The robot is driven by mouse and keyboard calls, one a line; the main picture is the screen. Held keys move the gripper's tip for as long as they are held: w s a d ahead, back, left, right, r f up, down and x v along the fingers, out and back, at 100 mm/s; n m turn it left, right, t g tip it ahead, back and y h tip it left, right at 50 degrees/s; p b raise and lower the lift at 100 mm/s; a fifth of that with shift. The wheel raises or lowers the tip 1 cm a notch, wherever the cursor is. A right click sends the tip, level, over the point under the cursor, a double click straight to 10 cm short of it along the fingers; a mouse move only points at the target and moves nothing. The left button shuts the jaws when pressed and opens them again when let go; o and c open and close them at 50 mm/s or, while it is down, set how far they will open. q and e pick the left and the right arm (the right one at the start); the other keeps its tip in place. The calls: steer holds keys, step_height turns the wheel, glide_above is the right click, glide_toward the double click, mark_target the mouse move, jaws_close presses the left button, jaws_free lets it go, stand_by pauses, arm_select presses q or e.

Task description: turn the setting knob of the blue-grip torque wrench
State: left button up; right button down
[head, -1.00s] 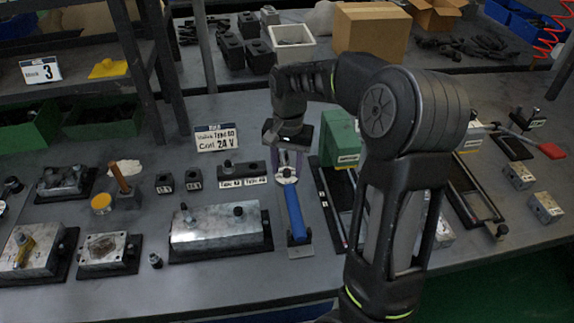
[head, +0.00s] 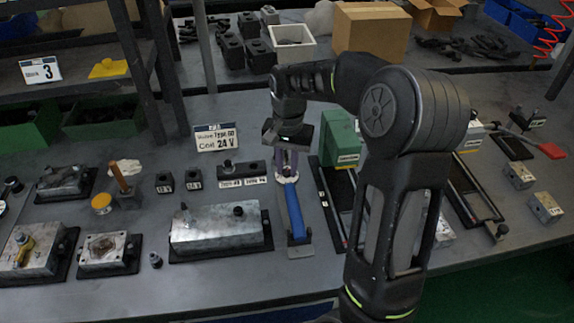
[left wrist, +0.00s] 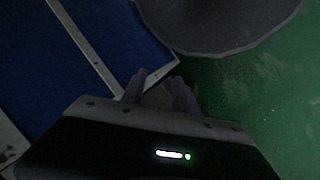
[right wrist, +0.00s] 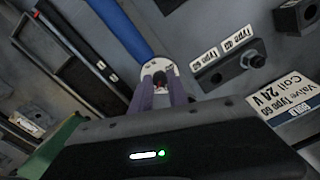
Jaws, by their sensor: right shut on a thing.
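The torque wrench with the blue grip (head: 295,215) lies on the bench, its round pale head (head: 289,179) at the far end. My right gripper (head: 288,170) points down over that head. In the right wrist view, the wrench's blue grip (right wrist: 121,27) runs up and left from the round head (right wrist: 150,68). The fingers of my right gripper (right wrist: 160,82) are shut on the small dark setting knob (right wrist: 159,77), which they partly hide. My left gripper (left wrist: 160,82) shows only in the left wrist view, fingers apart and empty, away from the wrench.
A metal valve block (head: 215,232) stands left of the wrench, and a dark manifold (head: 242,174) stands near its head. A black rail frame (head: 330,205) and a green box (head: 340,138) are close on the right. A sign (head: 215,138) stands behind.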

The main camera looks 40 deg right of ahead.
mark_target(287, 170)
steer(key=shift+n, duration=0.4)
steer(key=n, duration=0.4)
steer(key=n+p, duration=0.1)
steer(key=n, duration=0.4)
stand_by(0.5)
steer(key=c, duration=1.3)
jaws_free()
steer(key=shift+d+r, duration=0.1)
steer(key=shift+r, duration=3.8)
